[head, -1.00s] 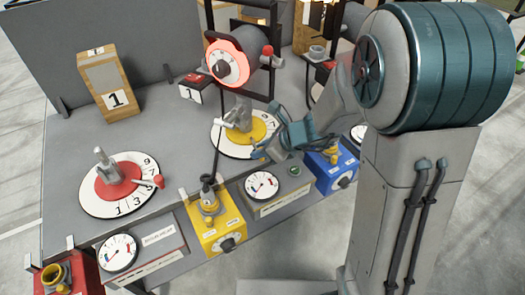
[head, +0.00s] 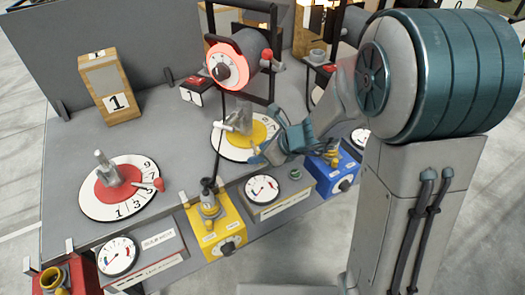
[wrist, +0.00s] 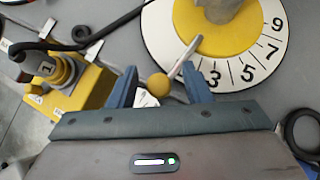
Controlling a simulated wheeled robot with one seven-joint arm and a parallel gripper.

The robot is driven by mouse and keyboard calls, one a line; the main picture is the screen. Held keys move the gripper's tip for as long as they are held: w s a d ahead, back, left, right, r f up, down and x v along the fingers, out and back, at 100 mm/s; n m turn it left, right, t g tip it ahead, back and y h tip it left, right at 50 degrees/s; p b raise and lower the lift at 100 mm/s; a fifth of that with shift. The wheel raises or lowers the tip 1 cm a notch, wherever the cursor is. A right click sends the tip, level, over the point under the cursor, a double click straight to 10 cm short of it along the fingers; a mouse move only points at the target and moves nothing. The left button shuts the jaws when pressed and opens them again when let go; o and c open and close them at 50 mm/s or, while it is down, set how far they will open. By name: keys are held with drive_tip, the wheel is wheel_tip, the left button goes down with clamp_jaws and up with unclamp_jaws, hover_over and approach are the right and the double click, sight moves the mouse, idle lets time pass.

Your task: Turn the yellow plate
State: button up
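The yellow plate (head: 262,132) is a yellow disc on a white numbered dial at the middle of the grey table, with a grey post standing on it. In the wrist view the plate (wrist: 238,45) is at the top right. A thin handle (wrist: 185,57) reaches out from it and ends in a round yellow knob (wrist: 159,85). My gripper (wrist: 159,68) is open, its blue fingers on either side of the knob, with visible gaps. In the head view my gripper (head: 262,148) is at the plate's front right edge and hides part of the dial.
A red plate (head: 130,182) on a similar dial is at the left. A yellow box (head: 215,235) with a black cable stands close in front, left of my gripper; a blue box (head: 328,178) is to the right. A red-faced wheel (head: 228,66) stands behind.

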drive_tip(key=p+v, duration=0.2)
drive_tip(key=v, duration=1.2)
drive_tip(key=shift+p, duration=0.35)
drive_tip(key=shift+f, duration=0.1)
drive_tip(key=s+d+r+n+h, duration=0.1)
drive_tip(key=s+d+n+h, duration=0.1)
drive_tip(key=n, duration=0.6)
drive_tip(key=s+d+n+h, duration=0.3)
drive_tip(key=s+d+n, duration=0.1)
drive_tip(key=s+n, duration=0.3)
drive_tip(key=s+d+r+n+g+h, duration=0.1)
drive_tip(key=s+d+n+h, duration=0.2)
drive_tip(key=n, duration=0.5)
drive_tip(key=shift+s+r+n, duration=0.3)
drive_tip(key=shift+s, duration=0.35)
